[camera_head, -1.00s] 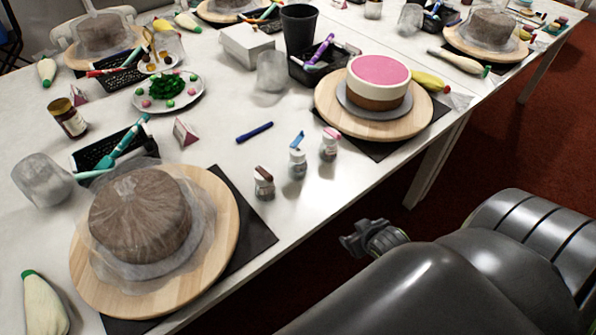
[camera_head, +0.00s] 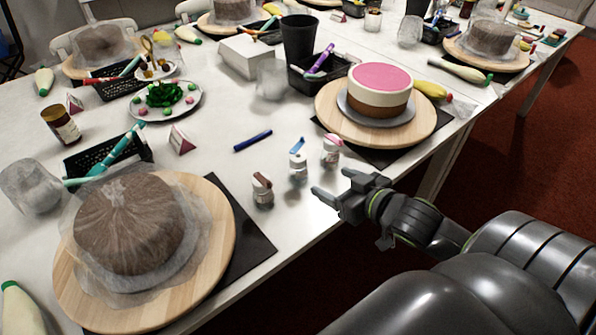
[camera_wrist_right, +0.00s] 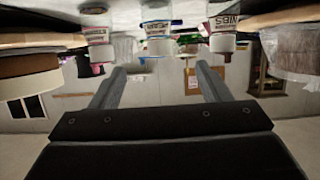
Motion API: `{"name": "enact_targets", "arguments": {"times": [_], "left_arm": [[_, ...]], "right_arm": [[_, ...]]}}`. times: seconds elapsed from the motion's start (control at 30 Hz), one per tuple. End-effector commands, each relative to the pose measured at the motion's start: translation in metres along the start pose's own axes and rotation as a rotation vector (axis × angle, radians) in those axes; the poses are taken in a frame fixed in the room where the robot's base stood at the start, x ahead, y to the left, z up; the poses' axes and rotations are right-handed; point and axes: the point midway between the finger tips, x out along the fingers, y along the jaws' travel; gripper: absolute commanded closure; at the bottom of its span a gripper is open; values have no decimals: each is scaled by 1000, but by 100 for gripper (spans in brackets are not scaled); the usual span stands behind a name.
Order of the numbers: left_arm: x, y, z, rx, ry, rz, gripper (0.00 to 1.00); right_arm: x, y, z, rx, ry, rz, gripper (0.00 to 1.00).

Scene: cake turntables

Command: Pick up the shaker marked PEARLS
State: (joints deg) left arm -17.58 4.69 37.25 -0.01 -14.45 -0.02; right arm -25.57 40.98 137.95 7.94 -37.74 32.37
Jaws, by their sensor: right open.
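Three small shakers stand upright in a row on the white table: one with a brown lid (camera_head: 262,190), one with a blue lid (camera_head: 298,167) and one with a pink lid (camera_head: 331,151). In the upside-down right wrist view, the right-hand shaker (camera_wrist_right: 222,30) reads NIBS. The labels of the middle shaker (camera_wrist_right: 156,30) and left shaker (camera_wrist_right: 96,38) are too small to read, so I cannot tell which is marked PEARLS. My right gripper (camera_head: 332,184) is open and empty at the table's front edge, its fingers towards the shakers, touching none. My left gripper is out of view.
A pink-topped cake (camera_head: 380,80) on a wooden turntable (camera_head: 330,110) stands right of the shakers. A wrapped cake (camera_head: 135,222) on another turntable (camera_head: 215,260) is at front left. A blue pen (camera_head: 253,141) lies behind the shakers. Bare table surrounds them.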

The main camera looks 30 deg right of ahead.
Motion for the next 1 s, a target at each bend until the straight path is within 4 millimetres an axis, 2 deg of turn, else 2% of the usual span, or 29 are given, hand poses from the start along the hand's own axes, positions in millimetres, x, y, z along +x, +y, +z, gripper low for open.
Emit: {"name": "enact_targets", "arguments": {"times": [0.5, 0.6, 0.87, 1.0], "left_arm": [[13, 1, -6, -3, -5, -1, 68], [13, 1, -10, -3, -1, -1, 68], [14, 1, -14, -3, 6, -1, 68], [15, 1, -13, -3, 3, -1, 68]], "right_arm": [[90, 0, 1, 3, 0, 1, 30], [102, 0, 1, 2, -1, 1, 30], [119, 1, 0, 1, -2, 1, 30], [141, 1, -4, 1, -2, 1, 30]]}}
